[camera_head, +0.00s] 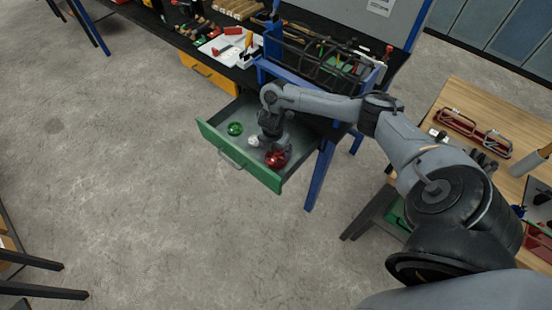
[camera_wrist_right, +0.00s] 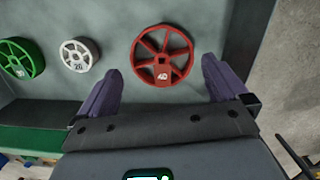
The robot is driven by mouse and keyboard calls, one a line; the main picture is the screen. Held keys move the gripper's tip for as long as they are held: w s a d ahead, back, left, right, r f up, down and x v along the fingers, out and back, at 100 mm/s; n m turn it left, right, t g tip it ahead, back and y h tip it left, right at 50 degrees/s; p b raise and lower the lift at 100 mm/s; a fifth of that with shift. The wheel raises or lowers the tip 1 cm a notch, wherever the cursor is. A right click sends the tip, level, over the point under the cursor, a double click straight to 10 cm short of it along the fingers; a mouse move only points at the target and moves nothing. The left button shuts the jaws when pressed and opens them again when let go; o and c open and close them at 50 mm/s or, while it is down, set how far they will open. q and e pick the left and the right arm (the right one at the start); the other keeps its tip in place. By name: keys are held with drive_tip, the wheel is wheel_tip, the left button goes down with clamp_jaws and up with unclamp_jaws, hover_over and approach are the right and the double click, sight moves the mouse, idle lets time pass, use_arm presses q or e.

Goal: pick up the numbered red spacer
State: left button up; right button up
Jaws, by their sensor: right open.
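The red spacer (camera_head: 276,158) is a spoked wheel lying flat in the open green-fronted drawer (camera_head: 240,160). In the right wrist view the red spacer (camera_wrist_right: 162,56) shows the number 40 and lies ahead of the fingertips, between their lines. My right gripper (camera_wrist_right: 158,80) is open and empty, with one finger on each side. In the head view my right gripper (camera_head: 274,143) is over the drawer, just above and partly in front of the red spacer. Whether the fingers touch anything is hidden there. My left gripper is not in view.
A white spacer (camera_wrist_right: 80,55) marked 20 and a green spacer (camera_wrist_right: 20,58) lie left of the red one in the drawer. A workbench with tools and a blue-framed rack (camera_head: 320,60) stands behind. A wooden table (camera_head: 480,95) is at right. The floor in front is clear.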

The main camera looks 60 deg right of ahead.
sight(276, 156)
wheel_tip(276, 156, down, 4)
drive_tip(key=shift+s+f+b, duration=0.1)
drive_tip(key=shift+f+b, duration=0.05)
drive_tip(key=shift+b, duration=0.35)
drive_tip(key=shift+c, duration=0.5)
drive_tip(key=c, duration=0.6)
